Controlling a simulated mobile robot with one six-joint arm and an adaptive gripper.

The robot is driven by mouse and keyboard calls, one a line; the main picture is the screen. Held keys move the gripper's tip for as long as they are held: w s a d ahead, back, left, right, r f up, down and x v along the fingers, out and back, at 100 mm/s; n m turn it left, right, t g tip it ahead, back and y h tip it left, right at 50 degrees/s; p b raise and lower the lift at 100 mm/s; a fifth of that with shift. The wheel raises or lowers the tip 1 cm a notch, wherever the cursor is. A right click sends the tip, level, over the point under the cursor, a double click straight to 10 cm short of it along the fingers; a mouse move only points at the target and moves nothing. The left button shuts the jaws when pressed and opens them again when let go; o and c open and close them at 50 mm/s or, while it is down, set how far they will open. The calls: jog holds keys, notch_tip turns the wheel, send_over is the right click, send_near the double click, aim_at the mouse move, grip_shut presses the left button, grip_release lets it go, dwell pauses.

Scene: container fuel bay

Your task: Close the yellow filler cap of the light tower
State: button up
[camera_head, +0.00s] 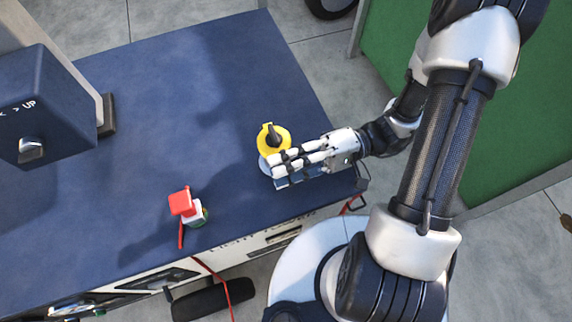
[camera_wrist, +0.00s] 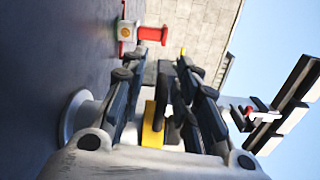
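The yellow filler cap (camera_head: 285,141) has a black grip (camera_head: 273,135) on it and sits near the right end of the blue deck. A pale grey round neck (camera_head: 263,164) shows just below it. My gripper (camera_head: 275,168) lies level beside the cap, on its near side, pointing left, and hides part of the neck. In the wrist view the cap (camera_wrist: 150,125) shows edge-on between my fingers, with the neck (camera_wrist: 75,115) to its left. The fingers are apart. I cannot tell whether they touch the cap or whether it sits on the neck.
A red-topped fitting (camera_head: 182,203) stands on the deck to the left; it also shows in the wrist view (camera_wrist: 150,34). A dark blue box (camera_head: 35,105) on a mast stands at the far left. A green wall (camera_head: 480,140) is at right. The deck's middle is clear.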

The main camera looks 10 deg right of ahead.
jog(key=v, duration=1.2)
jog(key=shift+f, duration=0.1)
jog(key=shift+s+a+r+h, duration=0.15)
jog(key=shift+r+h, duration=0.15)
jog(key=s+r+t+h, duration=0.2)
jog(key=r+t+h, duration=0.2)
jog(key=r+h, duration=0.2)
jog(key=s+r+m+t+h, duration=0.1)
jog(key=s+r+t+h, duration=0.2)
jog(key=h, duration=0.7)
notch_tip(320, 180, up, 4)
jog(key=shift+a+r+m+t+h, duration=0.1)
jog(key=shift+a+m+t+h, duration=0.25)
jog(key=shift+t, duration=0.75)
